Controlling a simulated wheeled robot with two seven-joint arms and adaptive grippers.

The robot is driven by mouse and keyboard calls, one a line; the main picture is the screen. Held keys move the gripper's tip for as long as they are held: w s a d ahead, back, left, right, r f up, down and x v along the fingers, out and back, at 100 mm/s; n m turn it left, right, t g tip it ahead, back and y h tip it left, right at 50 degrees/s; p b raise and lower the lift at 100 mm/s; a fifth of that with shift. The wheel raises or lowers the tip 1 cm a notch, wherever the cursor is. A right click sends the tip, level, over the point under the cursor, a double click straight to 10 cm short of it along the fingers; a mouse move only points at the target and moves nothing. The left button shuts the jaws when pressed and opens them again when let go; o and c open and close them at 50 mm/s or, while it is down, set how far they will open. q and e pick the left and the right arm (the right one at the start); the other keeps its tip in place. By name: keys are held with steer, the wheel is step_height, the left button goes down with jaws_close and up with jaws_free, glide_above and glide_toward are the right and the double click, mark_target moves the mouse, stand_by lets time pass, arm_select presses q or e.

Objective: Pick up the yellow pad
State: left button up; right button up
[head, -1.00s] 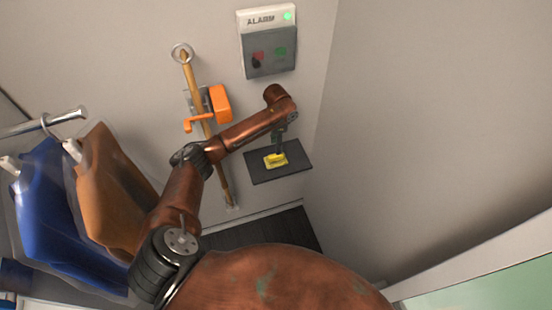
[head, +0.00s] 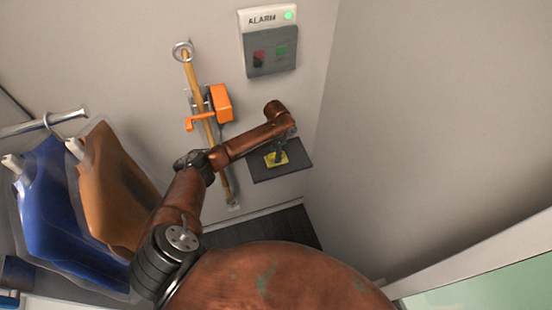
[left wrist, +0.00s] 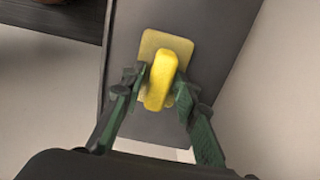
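The yellow pad (head: 270,161) lies on a dark grey shelf (head: 296,169) low on the wall. In the left wrist view the yellow pad (left wrist: 160,82) shows a raised, rounded yellow block on a flat, paler yellow square. My left gripper (head: 280,155) is at the pad, pointing down at it. In the left wrist view the fingers of my left gripper (left wrist: 160,85) stand on either side of the raised block, close to it. I see no clear grip on it. My right gripper is not in view.
An alarm box (head: 268,44) with a green light is on the wall above. A wooden pole with an orange crank unit (head: 220,103) stands left of the shelf. Blue (head: 50,200) and brown (head: 115,185) garments hang at the left. A bare wall is right of the shelf.

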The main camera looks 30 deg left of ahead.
arm_select(q)
jaws_close()
steer(key=shift+r, duration=0.1)
steer(key=shift+w+r, duration=0.1)
steer(key=shift+r, duration=0.35)
step_height(320, 180, up, 2)
steer(key=shift+r, duration=0.15)
steer(key=s+d+r, duration=0.7)
steer(key=s+r, duration=0.2)
steer(key=s, duration=0.3)
steer(key=shift+r, duration=0.35)
steer(key=shift+s, duration=0.1)
